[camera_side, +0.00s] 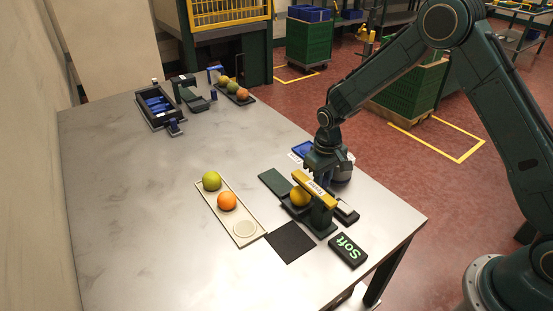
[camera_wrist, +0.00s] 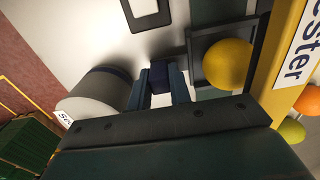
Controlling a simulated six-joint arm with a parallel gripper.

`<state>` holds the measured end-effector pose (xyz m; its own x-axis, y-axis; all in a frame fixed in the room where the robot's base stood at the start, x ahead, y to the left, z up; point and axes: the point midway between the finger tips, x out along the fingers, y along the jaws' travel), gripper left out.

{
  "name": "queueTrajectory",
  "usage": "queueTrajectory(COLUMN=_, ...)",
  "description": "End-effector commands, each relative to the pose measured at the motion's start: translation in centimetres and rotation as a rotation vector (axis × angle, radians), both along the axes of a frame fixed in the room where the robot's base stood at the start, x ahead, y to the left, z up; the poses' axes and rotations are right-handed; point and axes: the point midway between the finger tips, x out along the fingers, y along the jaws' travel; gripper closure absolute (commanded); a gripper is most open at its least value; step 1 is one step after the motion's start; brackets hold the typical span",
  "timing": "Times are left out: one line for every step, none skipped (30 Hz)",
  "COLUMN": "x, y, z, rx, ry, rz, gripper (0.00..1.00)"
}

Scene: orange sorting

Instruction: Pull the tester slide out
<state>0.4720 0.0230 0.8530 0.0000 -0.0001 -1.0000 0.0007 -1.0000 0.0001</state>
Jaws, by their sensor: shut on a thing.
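The tester (camera_side: 320,190) has a yellow bar lettered "Tester" over a dark base near the table's right edge; the yellow bar (camera_wrist: 275,75) also shows in the wrist view. A yellow fruit (camera_side: 300,197) sits in the dark tester slide (camera_wrist: 196,50), beside the bar; the fruit (camera_wrist: 228,63) is clear in the wrist view. My gripper (camera_wrist: 158,90) is shut on the slide's small dark blue handle (camera_wrist: 160,74). In the side view my gripper (camera_side: 326,178) is low behind the tester and hides the handle. A display (camera_side: 348,250) reads "Soft" in green.
A pale tray (camera_side: 248,231) holds a green fruit (camera_side: 211,181) and an orange fruit (camera_side: 227,201), with one empty round place. A black mat (camera_side: 290,242) lies beside it. A grey round container (camera_wrist: 95,95) stands close to my gripper. The table's left middle is clear.

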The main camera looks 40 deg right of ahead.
Motion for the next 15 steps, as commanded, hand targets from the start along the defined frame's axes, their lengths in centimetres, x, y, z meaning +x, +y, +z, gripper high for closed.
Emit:
queueTrajectory(x=0.0, y=0.0, z=0.0, rx=0.000, ry=0.000, rz=0.000, gripper=1.00)
queueTrajectory(x=0.0, y=0.0, z=0.0, rx=0.000, ry=0.000, rz=0.000, gripper=1.00)
queueTrajectory(x=0.1, y=0.0, z=0.0, rx=0.000, ry=0.000, rz=0.001, gripper=1.00)
queueTrajectory(x=0.2, y=0.0, z=0.0, rx=0.000, ry=0.000, rz=0.001, gripper=1.00)
queueTrajectory(x=0.3, y=0.0, z=0.0, rx=0.000, ry=0.000, rz=0.000, gripper=1.00)
queueTrajectory(x=0.5, y=0.0, z=0.0, rx=0.000, ry=-0.001, rz=0.000, gripper=1.00)
queueTrajectory(x=0.8, y=0.0, z=0.0, rx=0.000, ry=-0.001, rz=0.000, gripper=1.00)
queueTrajectory(x=1.0, y=0.0, z=0.0, rx=0.000, ry=-0.002, rz=0.000, gripper=1.00)
queueTrajectory(x=1.4, y=0.0, z=0.0, rx=0.000, ry=-0.002, rz=0.000, gripper=1.00)
queueTrajectory(x=1.7, y=0.0, z=0.0, rx=0.001, ry=-0.002, rz=0.000, gripper=1.00)
queueTrajectory(x=2.0, y=0.0, z=0.0, rx=0.000, ry=-0.001, rz=0.000, gripper=1.00)
queueTrajectory(x=2.5, y=0.0, z=0.0, rx=0.001, ry=-0.002, rz=0.000, gripper=1.00)
queueTrajectory(x=2.8, y=0.0, z=0.0, rx=0.001, ry=-0.001, rz=0.000, gripper=1.00)
queueTrajectory(x=3.1, y=0.0, z=0.0, rx=0.001, ry=-0.002, rz=0.000, gripper=1.00)
queueTrajectory(x=3.5, y=0.0, z=0.0, rx=0.001, ry=-0.002, rz=0.000, gripper=1.00)
